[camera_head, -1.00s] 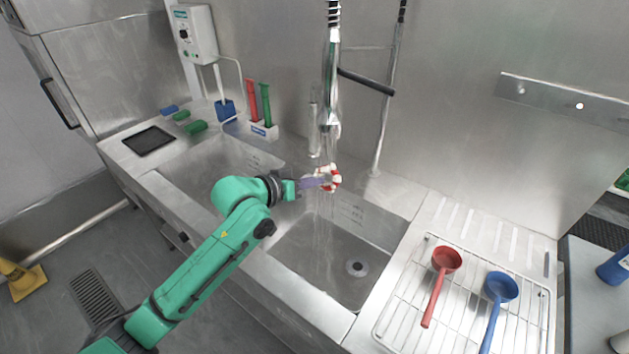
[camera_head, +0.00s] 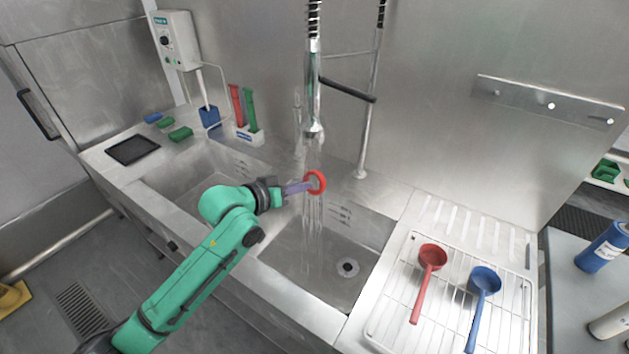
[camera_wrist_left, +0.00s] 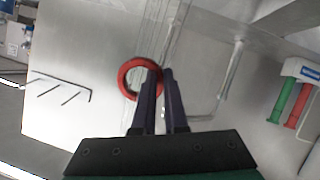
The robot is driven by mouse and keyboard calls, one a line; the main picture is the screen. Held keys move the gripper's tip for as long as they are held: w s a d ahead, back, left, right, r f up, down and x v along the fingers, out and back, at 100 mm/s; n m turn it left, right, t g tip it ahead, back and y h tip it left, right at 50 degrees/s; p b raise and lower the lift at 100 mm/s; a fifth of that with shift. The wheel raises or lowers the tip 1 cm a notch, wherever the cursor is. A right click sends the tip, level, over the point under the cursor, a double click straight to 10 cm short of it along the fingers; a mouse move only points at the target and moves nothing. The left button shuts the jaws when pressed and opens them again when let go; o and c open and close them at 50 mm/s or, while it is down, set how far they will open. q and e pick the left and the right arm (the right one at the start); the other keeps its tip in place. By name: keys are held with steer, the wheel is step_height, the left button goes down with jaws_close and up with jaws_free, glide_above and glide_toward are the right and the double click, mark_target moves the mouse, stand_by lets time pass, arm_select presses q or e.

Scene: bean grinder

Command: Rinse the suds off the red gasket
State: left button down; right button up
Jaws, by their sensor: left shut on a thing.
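The red gasket (camera_head: 316,182) is a plain red ring, held upright under the spray head (camera_head: 313,130), with water streaming down around it into the right basin (camera_head: 320,265). No white suds show on it in the head view. My left gripper (camera_head: 303,186) is shut on the gasket's edge. In the left wrist view the gasket (camera_wrist_left: 138,78) sits at the fingertips of the left gripper (camera_wrist_left: 158,76), at the left finger, with water running beside it. My right gripper is not in view.
A wire rack (camera_head: 400,320) on the right drainboard holds a red ladle (camera_head: 430,260) and a blue ladle (camera_head: 484,285). Red and green brushes (camera_head: 243,108) stand in a holder behind the divider. The left basin (camera_head: 190,180) looks empty.

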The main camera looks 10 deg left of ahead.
arm_select(q)
steer(key=shift+s, duration=0.1)
steer(key=s+a+p, duration=0.1)
steer(key=s+p, duration=0.2)
steer(key=s, duration=0.4)
steer(key=shift+s+a, duration=0.3)
steer(key=shift+s, duration=0.1)
steer(key=shift+w, duration=0.1)
stand_by(0.9)
steer(key=s+a+r+p, duration=0.1)
steer(key=s+r+p, duration=0.3)
steer(key=p, duration=0.3)
steer(key=shift+s, duration=0.5)
